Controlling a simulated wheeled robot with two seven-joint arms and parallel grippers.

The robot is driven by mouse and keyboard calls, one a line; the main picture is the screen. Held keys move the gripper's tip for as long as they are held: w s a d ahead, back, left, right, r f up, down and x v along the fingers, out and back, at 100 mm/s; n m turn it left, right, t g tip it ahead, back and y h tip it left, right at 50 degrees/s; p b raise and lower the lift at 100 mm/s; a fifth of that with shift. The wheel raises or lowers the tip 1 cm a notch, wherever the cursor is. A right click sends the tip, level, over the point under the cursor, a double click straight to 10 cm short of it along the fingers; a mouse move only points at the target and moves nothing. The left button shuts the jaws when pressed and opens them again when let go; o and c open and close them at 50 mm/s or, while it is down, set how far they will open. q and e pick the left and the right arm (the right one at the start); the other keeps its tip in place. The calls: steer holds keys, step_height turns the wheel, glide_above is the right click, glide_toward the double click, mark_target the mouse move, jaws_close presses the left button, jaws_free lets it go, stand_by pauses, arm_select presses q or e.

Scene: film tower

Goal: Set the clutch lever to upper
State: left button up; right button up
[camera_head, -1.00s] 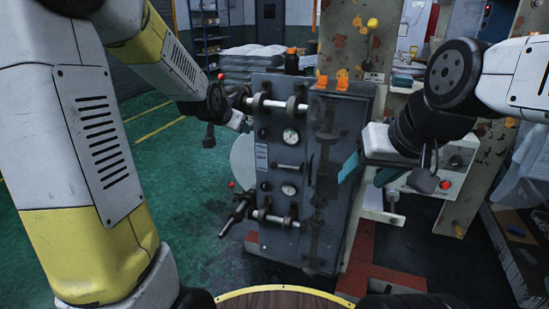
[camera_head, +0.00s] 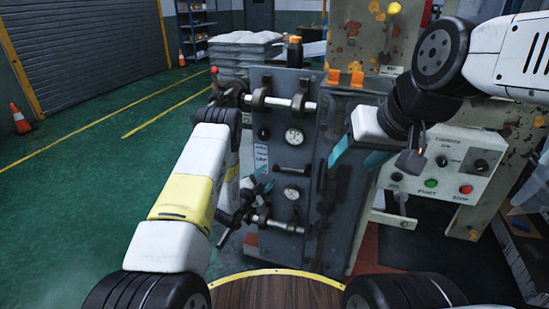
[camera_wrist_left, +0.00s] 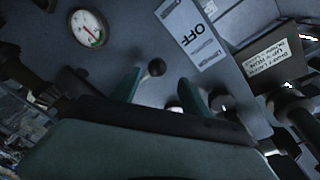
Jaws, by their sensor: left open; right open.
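The grey machine panel (camera_head: 288,95) stands ahead with two gauges and two horizontal shafts. At the left end of the upper shaft is a lever with a red knob (camera_head: 214,70). A dark lower lever (camera_head: 223,238) sticks out at the lower left, partly hidden by my left arm. I cannot tell which one is the clutch lever. My left gripper (camera_head: 265,180) is open close to the panel by the lower shaft. In the left wrist view its teal fingers (camera_wrist_left: 158,92) are apart, with a small dark knob (camera_wrist_left: 156,68) between or behind them. My right gripper (camera_head: 356,156) is open at the panel's right side.
The wrist view shows a white OFF label (camera_wrist_left: 193,35), a gauge (camera_wrist_left: 88,28) and another label plate (camera_wrist_left: 277,54). A control box (camera_head: 450,165) with green and red buttons is at the right. The green floor at left is clear up to the orange cones (camera_head: 19,118).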

mark_target(274, 170)
arm_select(q)
steer(key=shift+d+f, duration=0.15)
steer(key=shift+f, duration=0.15)
steer(key=shift+w+d, duration=0.15)
steer(key=shift+w, duration=0.1)
steer(key=x, duration=0.7)
steer(key=shift+s, duration=0.1)
jaws_close()
stand_by(0.8)
